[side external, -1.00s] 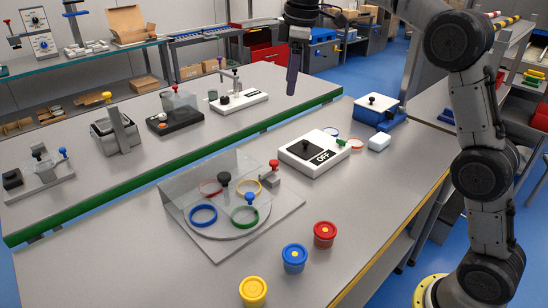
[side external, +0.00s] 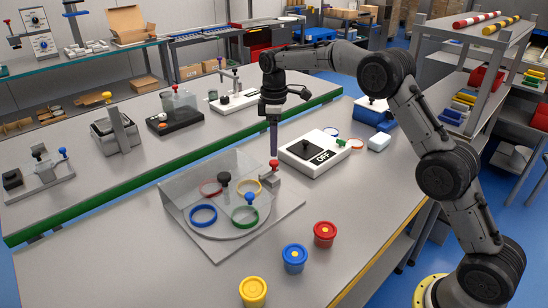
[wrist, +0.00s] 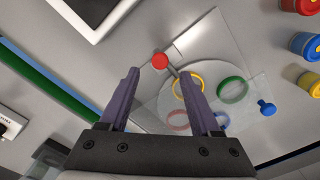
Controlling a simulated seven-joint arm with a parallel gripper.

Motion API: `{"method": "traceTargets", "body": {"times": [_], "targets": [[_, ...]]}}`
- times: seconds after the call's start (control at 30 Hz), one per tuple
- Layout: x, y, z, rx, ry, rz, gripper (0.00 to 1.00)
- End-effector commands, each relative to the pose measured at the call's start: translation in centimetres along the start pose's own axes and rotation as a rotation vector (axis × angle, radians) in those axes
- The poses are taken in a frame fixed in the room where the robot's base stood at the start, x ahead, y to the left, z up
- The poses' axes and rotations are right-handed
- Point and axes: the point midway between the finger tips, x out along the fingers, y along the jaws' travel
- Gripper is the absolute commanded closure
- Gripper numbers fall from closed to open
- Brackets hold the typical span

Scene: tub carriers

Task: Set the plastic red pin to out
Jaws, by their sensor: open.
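The red pin (side external: 274,163) has a round red head and stands on a small grey block at the back right of the clear-walled carrier (side external: 290,211). In the wrist view the red pin (wrist: 160,61) shows just beyond the fingertips, roughly midway between them, with its stem slanting down to the right. My gripper (side external: 274,153) points down just above the red head in the side view. In the wrist view my gripper (wrist: 160,73) is open, its two purple fingers apart with nothing held. I cannot tell whether a finger touches the pin.
The carrier's round plate bears blue (side external: 203,215), green (side external: 245,216), yellow and red rings. Red, blue and yellow tubs (side external: 253,291) stand in front. A white box marked OFF (side external: 315,172) is behind right.

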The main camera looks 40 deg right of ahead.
Motion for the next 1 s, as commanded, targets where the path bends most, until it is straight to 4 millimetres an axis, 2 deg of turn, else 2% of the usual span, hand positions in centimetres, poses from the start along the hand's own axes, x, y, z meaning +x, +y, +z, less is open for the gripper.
{"method": "traceTargets", "body": {"times": [0.1, 0.3, 0.5, 0.73, 1.0], "targets": [[2.3, -0.1, 0.0, 0.000, -0.003, -0.003, 0.36], [4.7, 0.0, 0.0, 0.000, -0.001, -0.001, 0.36], [5.5, 0.0, 0.0, 0.000, 0.000, 0.000, 0.36], [5.6, 0.0, 0.0, 0.000, 0.000, 0.000, 0.36], [5.5, 0.0, 0.0, 0.000, 0.000, 0.000, 0.84]]}}
